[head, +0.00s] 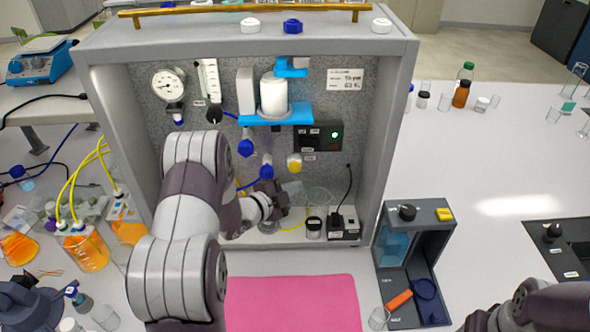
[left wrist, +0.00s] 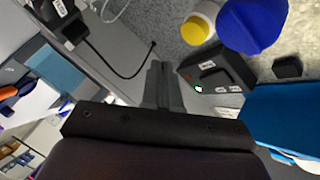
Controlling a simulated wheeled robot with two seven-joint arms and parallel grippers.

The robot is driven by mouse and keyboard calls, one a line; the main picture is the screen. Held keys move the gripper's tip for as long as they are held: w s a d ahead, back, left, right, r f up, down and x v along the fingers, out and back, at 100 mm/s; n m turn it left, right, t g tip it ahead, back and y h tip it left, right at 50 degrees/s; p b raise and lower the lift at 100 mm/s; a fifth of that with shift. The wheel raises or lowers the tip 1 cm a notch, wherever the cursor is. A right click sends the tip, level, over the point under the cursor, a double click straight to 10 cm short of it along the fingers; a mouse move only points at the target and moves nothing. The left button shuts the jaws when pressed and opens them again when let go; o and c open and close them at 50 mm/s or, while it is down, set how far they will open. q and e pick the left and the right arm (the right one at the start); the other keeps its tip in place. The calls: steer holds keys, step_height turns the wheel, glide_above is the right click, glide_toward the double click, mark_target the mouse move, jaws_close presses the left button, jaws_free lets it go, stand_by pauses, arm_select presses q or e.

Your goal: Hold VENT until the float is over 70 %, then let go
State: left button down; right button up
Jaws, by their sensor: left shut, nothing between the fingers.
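The membrane rig is a grey open-fronted cabinet (head: 405,110) with its fittings on a speckled back panel. A clear upright tube gauge (head: 209,80) hangs near the top left; its float is too small to read. A yellow-and-white round part (head: 294,163) sits low on the panel and also shows in the left wrist view (left wrist: 200,25). I cannot read which part is marked VENT. My left gripper (head: 284,196) is inside the cabinet, below the yellow part. In the left wrist view its fingers (left wrist: 163,75) are shut and empty. I cannot tell whether they touch anything. My right gripper is not in view.
A black box with a green light (head: 319,136) is on the panel; a round dial (head: 168,84) is at upper left. Blue knobs (head: 246,148) stick out nearby. A pink mat (head: 295,303) lies in front. A grey stand with a yellow button (head: 444,214) stands right.

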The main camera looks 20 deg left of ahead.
mark_target(295, 166)
arm_select(q)
steer(key=shift+w+a+b, duration=0.3)
steer(key=shift+w+a, duration=0.05)
steer(key=shift+w, duration=0.4)
steer(key=shift+w+a+b, duration=0.3)
steer(key=shift+w+a, duration=0.05)
steer(key=shift+w, duration=0.35)
steer(key=shift+w, duration=0.1)
stand_by(0.9)
steer(key=shift+w+a+b, duration=0.2)
steer(key=shift+w+b, duration=0.1)
steer(key=shift+w+a+b, duration=0.25)
steer(key=shift+w+b, duration=0.05)
steer(key=shift+w, duration=0.2)
stand_by(2.0)
